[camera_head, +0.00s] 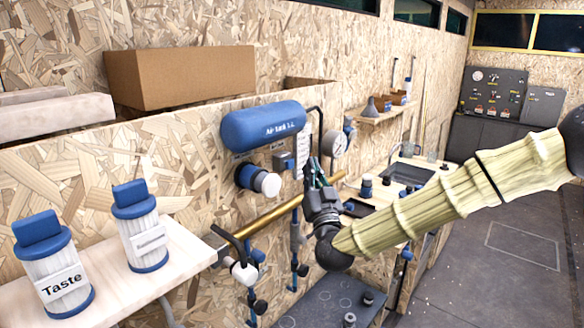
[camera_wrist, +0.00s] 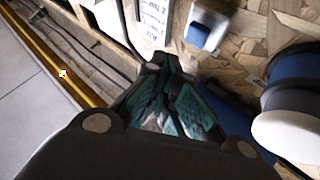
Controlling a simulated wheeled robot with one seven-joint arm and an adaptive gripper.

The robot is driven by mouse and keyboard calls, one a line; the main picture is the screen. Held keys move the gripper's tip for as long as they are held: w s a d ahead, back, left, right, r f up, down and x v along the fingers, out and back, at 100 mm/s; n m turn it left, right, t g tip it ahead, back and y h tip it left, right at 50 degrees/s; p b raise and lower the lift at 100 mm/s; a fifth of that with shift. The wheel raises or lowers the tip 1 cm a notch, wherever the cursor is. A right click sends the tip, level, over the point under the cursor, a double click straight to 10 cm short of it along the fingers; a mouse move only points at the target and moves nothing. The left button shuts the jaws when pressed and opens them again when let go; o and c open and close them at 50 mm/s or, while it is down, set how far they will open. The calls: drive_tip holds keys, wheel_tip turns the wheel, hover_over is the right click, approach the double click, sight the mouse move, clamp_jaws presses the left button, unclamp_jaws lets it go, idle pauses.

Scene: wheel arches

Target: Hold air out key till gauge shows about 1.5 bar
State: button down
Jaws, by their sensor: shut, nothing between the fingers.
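The blue air tank (camera_head: 262,125) is fixed on the chipboard wall. The round white gauge (camera_head: 338,143) is to its right; its needle is too small to read. A small grey box (camera_head: 283,160) is on the wall under the tank. A white-and-blue key-like box also shows in the wrist view (camera_wrist: 207,25); I cannot read a label on it. My gripper (camera_head: 314,168) is shut and empty, right of the grey box and below the gauge. In the wrist view my gripper (camera_wrist: 168,64) has its fingertips together, below and left of the white-and-blue box, apparently apart from it.
A blue-and-white round knob (camera_head: 260,180) sticks out left of my gripper. A brass rail (camera_head: 270,217) runs along the wall below. A white printed panel (camera_wrist: 153,18) is near the fingertips. Two labelled jars stand on the shelf (camera_head: 180,250). Floor (camera_head: 470,285) at right is open.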

drive_tip(key=shift+s+d, duration=0.7)
drive_tip(key=shift+d, duration=0.3)
drive_tip(key=s+a+f+n+g+b, duration=0.1)
drive_tip(key=s+f+g, duration=0.2)
drive_tip(key=f, duration=0.9)
drive_tip(key=s+f+g+b, duration=0.15)
drive_tip(key=f+g, duration=0.25)
drive_tip(key=f, duration=0.9)
drive_tip(key=s+d+f+g+h, duration=0.1)
drive_tip(key=s+d+f+g, duration=0.15)
drive_tip(key=s+f, duration=0.55)
drive_tip(key=s+d+f+g, duration=0.1)
drive_tip(key=s+f+g, duration=0.25)
drive_tip(key=f, duration=0.85)
drive_tip(key=s+d+f+g+h, duration=0.1)
drive_tip(key=s+d+f+g, duration=0.2)
drive_tip(key=s+d+f, duration=0.35)
drive_tip(key=s+d+f+g+h, duration=0.25)
drive_tip(key=s+f, duration=0.55)
drive_tip(key=s, duration=0.4)
drive_tip(key=s+d+f+m+g+h, duration=0.1)
drive_tip(key=s+d+f+g, duration=0.1)
drive_tip(key=s+d, duration=0.3)
drive_tip(key=s+d+f+m+g+h+b, duration=0.1)
drive_tip(key=s+d, duration=0.3)
drive_tip(key=s, duration=0.6)
drive_tip(key=shift+s+d+f+g+b, duration=0.15)
drive_tip(key=shift+d+f+g+b, duration=0.2)
drive_tip(key=shift+g, duration=0.2)
